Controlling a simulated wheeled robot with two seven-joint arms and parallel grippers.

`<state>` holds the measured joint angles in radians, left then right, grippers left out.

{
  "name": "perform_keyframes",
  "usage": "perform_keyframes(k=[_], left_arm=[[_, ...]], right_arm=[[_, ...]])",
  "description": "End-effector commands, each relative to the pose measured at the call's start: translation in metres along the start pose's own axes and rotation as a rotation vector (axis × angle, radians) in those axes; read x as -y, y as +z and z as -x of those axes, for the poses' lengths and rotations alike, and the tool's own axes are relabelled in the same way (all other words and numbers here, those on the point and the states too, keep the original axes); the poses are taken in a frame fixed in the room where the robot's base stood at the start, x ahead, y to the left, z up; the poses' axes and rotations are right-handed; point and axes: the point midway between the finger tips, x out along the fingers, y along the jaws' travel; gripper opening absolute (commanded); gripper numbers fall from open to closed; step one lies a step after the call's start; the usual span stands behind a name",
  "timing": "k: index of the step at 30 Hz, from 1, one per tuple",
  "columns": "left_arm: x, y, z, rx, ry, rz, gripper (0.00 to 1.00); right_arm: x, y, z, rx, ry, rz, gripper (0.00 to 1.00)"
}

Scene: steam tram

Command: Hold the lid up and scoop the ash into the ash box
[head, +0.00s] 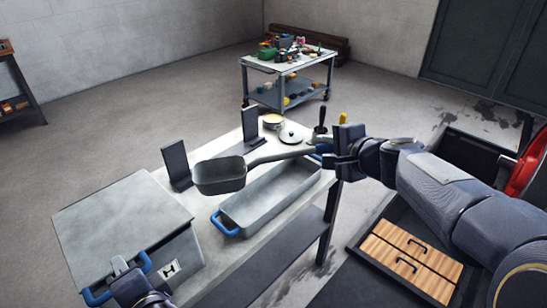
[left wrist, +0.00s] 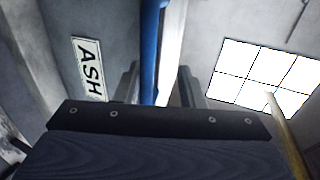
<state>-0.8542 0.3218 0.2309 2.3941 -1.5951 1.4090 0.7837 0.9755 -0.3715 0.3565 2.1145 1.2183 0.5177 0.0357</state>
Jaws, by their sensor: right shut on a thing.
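The grey ash box (head: 180,250) stands at the left. Its flat grey lid (head: 115,215) appears to lie over the top, with a blue handle at its front edge. The ASH label (left wrist: 88,68) shows in the left wrist view. My left gripper (head: 122,265) is at that handle; in the left wrist view its fingers stand apart with the blue bar (left wrist: 150,50) between them. My right gripper (head: 335,152) is shut on the handle of a grey scoop (head: 220,176). The scoop hangs above the table beside a long grey tray (head: 235,222); I cannot make out its contents.
Two dark upright plates (head: 175,164) stand along the table's far edge. A small bowl (head: 273,122) and a round white lid (head: 291,137) sit at its far end. A cluttered trolley (head: 288,64) stands behind. A wooden drawer unit (head: 410,262) is at lower right.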

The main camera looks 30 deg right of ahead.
Motion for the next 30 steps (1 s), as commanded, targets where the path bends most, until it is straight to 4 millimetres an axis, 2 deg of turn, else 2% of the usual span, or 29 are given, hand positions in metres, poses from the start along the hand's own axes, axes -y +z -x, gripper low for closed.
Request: perform_keyframes(k=[10,14,24,30], left_arm=[[0.001,0.000,0.001,0.000,-0.002,0.001,0.42],[0.001,-0.001,0.010,-0.003,-0.004,0.002,0.42],[0.000,-0.001,0.079,-0.007,-0.003,0.001,0.42],[0.001,-0.001,0.109,-0.003,-0.001,0.001,0.42]], right_arm=[[0.001,0.000,0.000,0.001,-0.002,-0.003,0.00],[-0.001,0.000,-0.001,0.000,-0.002,-0.003,0.00],[-0.009,-0.001,-0.004,0.000,-0.002,-0.003,0.00],[-0.012,-0.001,-0.006,0.000,-0.002,-0.003,0.00]])
